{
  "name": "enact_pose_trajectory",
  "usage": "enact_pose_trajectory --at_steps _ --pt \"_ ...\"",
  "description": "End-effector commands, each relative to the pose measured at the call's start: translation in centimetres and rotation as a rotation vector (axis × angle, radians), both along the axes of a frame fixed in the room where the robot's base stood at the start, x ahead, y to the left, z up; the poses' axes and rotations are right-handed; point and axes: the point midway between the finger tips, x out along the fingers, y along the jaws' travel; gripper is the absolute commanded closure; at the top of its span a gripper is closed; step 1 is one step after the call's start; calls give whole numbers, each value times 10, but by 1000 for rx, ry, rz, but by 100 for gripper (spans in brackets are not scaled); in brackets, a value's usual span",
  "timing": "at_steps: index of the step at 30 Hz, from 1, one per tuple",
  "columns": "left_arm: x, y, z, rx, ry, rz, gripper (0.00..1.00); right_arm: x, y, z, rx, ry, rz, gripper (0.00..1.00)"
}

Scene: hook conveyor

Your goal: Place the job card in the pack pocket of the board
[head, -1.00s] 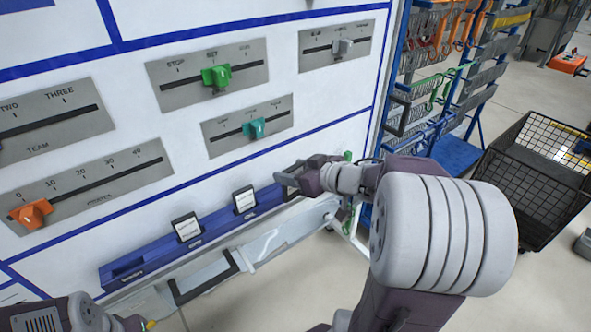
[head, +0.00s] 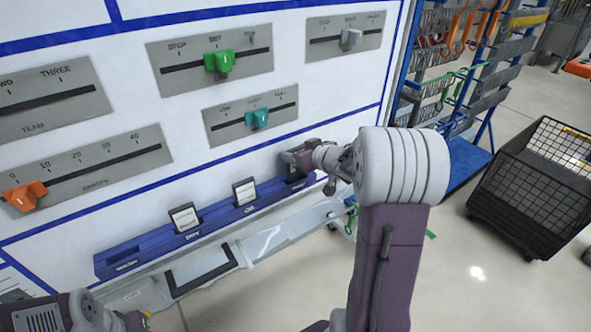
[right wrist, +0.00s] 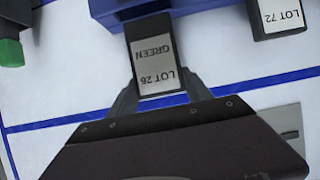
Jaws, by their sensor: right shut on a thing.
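My right gripper (head: 293,163) is at the right end of the long blue rail (head: 219,219) on the board. In the right wrist view the gripper (right wrist: 160,97) is shut on a dark-framed job card (right wrist: 155,65) reading LOT 26 GREEN. The card's far end overlaps the blue rail (right wrist: 112,14); how deep it sits in a pocket I cannot tell. The rail's pocket labels are too small to read surely. My left gripper (head: 136,320) shows only partly at the bottom left.
Two other cards stand in the rail, one left (head: 184,217) and one nearer the gripper (head: 244,191); LOT 72 (right wrist: 282,17) shows in the right wrist view. The rail's left end is bare. Sliders (head: 257,117) sit above. A black mesh cart (head: 545,185) stands right.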

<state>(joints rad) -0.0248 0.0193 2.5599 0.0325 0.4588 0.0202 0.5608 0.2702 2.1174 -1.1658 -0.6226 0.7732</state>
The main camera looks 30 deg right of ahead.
Motion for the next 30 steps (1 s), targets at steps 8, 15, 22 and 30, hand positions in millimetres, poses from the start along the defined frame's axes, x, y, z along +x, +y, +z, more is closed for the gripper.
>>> enact_pose_trajectory --at_steps 8,15,22,30 --pt "0 0 -15 0 -1 0 56 6 0 -24 2 2 -1 83" --pt "0 0 -24 0 0 0 56 6 0 -44 0 -1 -1 83" --pt "0 0 -25 0 0 0 56 6 0 -45 0 0 -1 83" --pt "0 0 -26 0 0 0 56 6 0 -46 0 0 0 21"
